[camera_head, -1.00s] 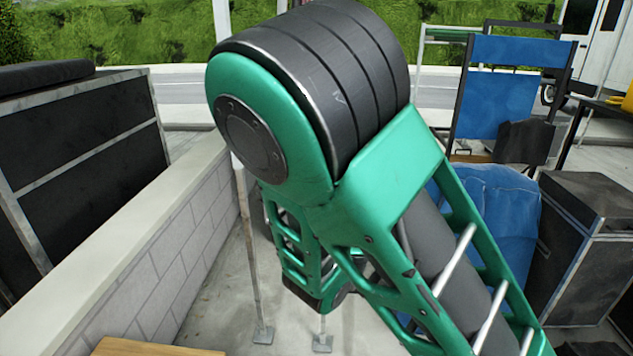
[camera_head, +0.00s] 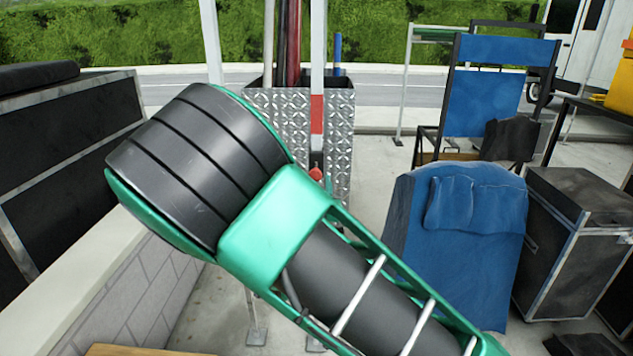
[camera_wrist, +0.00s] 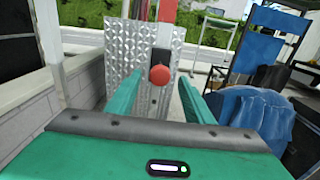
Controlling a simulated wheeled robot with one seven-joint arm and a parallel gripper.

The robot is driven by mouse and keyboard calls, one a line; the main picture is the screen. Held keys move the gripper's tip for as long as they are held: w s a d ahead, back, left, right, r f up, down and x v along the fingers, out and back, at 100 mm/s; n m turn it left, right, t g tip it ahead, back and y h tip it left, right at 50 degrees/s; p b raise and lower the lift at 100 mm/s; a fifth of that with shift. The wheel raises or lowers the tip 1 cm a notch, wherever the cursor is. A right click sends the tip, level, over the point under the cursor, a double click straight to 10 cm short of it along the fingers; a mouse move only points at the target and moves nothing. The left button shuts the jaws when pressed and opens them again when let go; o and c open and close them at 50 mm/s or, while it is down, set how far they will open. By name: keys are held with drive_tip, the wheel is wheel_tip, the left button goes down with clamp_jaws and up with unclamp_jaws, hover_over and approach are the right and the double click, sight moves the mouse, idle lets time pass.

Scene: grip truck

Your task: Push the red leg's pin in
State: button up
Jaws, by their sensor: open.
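The pin has a round red knob (camera_wrist: 160,75) with a black collar above it, and in the head view the knob (camera_head: 316,174) shows just past my arm. It sits on the front of an upright leg with a red section (camera_head: 317,114) and white above it; the red part also shows at the top of the wrist view (camera_wrist: 167,10). My gripper (camera_wrist: 160,79) is open and empty. Its two green fingers point forward and frame the knob from left and right in the wrist view. The gap in depth to the knob is hard to judge. My arm hides the gripper in the head view.
A silver diamond-plate bin (camera_head: 277,113) with tall poles stands around the leg. A low block wall (camera_head: 135,285) runs along the left. A blue-covered object (camera_head: 458,225) and a black case (camera_head: 575,245) stand at the right.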

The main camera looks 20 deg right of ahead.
sight(316, 176)
drive_tip(key=shift+x, duration=1.1)
clamp_jaws()
drive_tip(key=shift+x, duration=2.25)
drive_tip(key=shift+w, duration=0.1)
unclamp_jaws()
drive_tip(key=shift+w+d+f, duration=0.1)
drive_tip(key=shift+w, duration=0.05)
